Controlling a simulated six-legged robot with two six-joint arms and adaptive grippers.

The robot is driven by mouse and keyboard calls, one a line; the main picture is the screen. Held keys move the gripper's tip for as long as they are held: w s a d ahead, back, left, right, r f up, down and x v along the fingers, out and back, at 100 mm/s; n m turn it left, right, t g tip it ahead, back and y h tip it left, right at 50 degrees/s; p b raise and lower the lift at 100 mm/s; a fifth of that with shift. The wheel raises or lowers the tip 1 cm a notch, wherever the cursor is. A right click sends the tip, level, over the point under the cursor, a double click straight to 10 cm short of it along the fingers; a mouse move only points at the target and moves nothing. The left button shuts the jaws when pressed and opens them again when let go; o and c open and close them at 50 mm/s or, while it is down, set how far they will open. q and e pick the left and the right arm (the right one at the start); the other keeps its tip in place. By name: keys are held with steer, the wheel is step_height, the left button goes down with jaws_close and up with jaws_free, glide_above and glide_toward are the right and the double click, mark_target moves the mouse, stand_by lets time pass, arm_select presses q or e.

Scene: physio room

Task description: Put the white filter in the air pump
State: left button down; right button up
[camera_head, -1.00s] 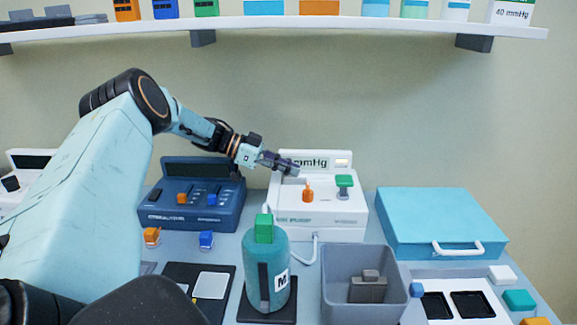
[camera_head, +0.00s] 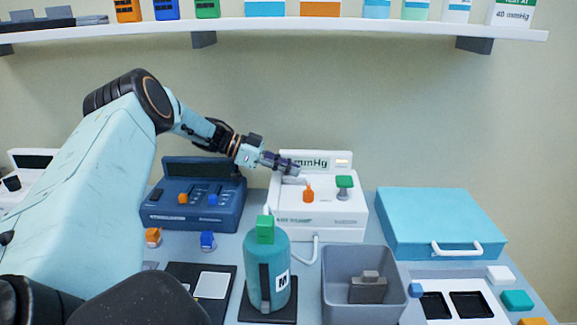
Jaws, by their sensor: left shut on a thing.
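The air pump, a white unit marked mmHg (camera_head: 335,222), stands on the table at the middle back. An orange knob and a green knob are on its top. My left gripper (camera_head: 291,167) is at the left part of the pump's top, in front of its display panel. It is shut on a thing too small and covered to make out. I cannot tell whether the fingertips touch the pump. I cannot identify the white filter for certain; a small white block (camera_head: 500,275) lies at the right. My right gripper is not in view.
A dark blue unit (camera_head: 190,220) stands left of the pump. A teal bottle marked M (camera_head: 267,255) and a grey bin (camera_head: 335,310) stand in front. A turquoise case (camera_head: 440,212) is at the right. A shelf (camera_head: 350,28) runs above.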

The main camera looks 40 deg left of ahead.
arm_select(q)
steer(key=shift+s+r, duration=0.1)
steer(key=shift+s, duration=0.05)
stand_by(0.5)
steer(key=shift+p, duration=0.55)
stand_by(0.4)
steer(key=shift+f, duration=0.5)
stand_by(0.5)
stand_by(0.3)
steer(key=c, duration=1.3)
jaws_free()
steer(key=v, duration=1.2)
